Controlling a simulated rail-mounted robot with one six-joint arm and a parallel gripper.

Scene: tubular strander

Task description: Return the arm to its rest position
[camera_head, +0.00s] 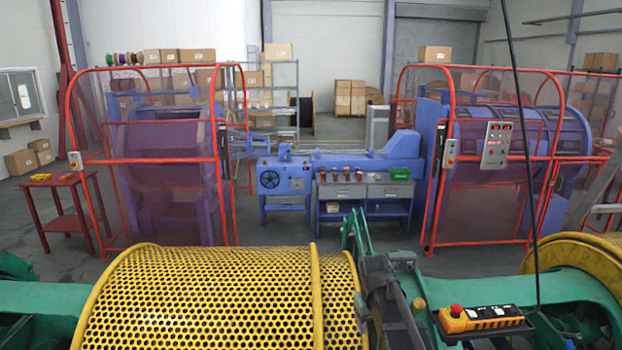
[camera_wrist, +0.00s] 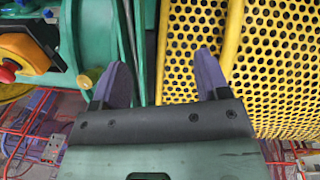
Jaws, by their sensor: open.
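My gripper (camera_wrist: 160,75) shows in the wrist view with its two purple-grey fingers spread apart and nothing between them. The right finger lies over a yellow perforated guard (camera_wrist: 200,35) in the picture; the left finger lies over green machine parts (camera_wrist: 92,25). I cannot tell how far the fingertips are from these surfaces. In the head view the perforated guard (camera_head: 205,295) fills the lower left.
Red-framed enclosures (camera_head: 160,160) and a blue machine with a bench (camera_head: 340,180) stand beyond open floor.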

